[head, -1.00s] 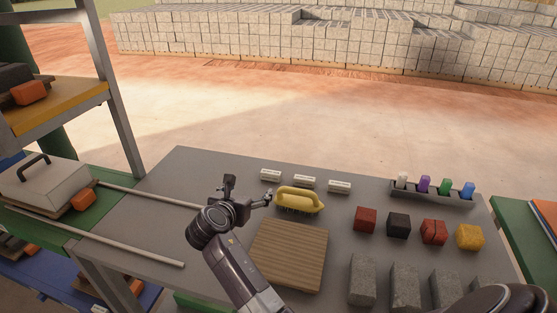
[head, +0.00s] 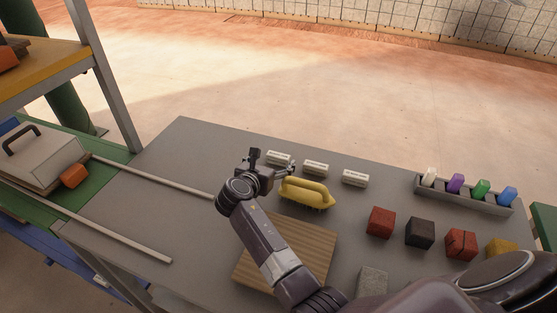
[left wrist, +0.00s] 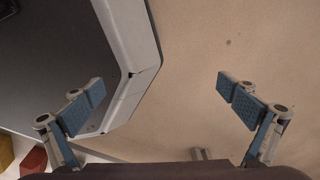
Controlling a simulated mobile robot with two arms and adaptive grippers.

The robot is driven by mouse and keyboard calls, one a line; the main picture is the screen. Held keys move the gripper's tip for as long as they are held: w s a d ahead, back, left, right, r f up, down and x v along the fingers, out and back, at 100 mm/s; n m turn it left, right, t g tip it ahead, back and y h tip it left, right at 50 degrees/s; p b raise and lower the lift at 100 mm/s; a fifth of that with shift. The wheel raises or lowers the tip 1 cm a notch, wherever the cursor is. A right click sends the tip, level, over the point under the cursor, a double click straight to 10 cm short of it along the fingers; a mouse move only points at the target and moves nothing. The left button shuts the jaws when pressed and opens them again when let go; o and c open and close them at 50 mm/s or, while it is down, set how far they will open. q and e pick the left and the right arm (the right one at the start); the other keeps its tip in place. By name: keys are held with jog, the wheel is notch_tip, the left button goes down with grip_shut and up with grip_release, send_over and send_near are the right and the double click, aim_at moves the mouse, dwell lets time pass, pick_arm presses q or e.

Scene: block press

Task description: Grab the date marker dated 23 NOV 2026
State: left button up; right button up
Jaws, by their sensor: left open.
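Three small white date markers lie in a row at the back of the grey table: a left one (head: 280,158), a middle one (head: 316,168) and a right one (head: 354,178). Their print is too small to read, so I cannot tell which is dated 23 NOV 2026. My right gripper (head: 270,164) is open, its fingers spread just in front of and left of the left marker, partly overlapping it in the picture. I cannot tell if they touch. My left gripper (left wrist: 160,90) is open and empty in the left wrist view, over the table's edge and tan ground.
A yellow-handled brush (head: 306,192) lies close beside my right gripper. A wooden board (head: 312,240) lies partly under my right arm. Red and dark blocks (head: 420,232) and a tray (head: 463,198) of coloured pieces stand right.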

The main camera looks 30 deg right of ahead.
aim_at(278, 155)
jog(key=shift+w+d+f, duration=0.2)
jog(key=shift+w+d, duration=0.2)
jog(key=shift+d, duration=0.15)
jog(key=shift+w+d+f, duration=0.2)
jog(key=shift+w+d, duration=0.15)
jog(key=shift+d, duration=0.05)
jog(key=x, duration=0.4)
jog(key=shift+w+d+f+b, duration=0.15)
jog(key=shift+d+b, duration=0.05)
jog(key=shift+b, duration=0.15)
pick_arm(q)
jog(key=shift+w+d+f, duration=0.3)
jog(key=shift+w+d, duration=0.1)
jog(key=shift+w, duration=0.25)
jog(key=shift+s, duration=0.1)
pick_arm(e)
jog(key=shift+c, duration=0.7)
jog(key=c, duration=1.2)
pick_arm(q)
jog(key=shift+a, duration=0.1)
pick_arm(e)
jog(key=shift+o, duration=0.2)
jog(key=shift+r, duration=0.2)
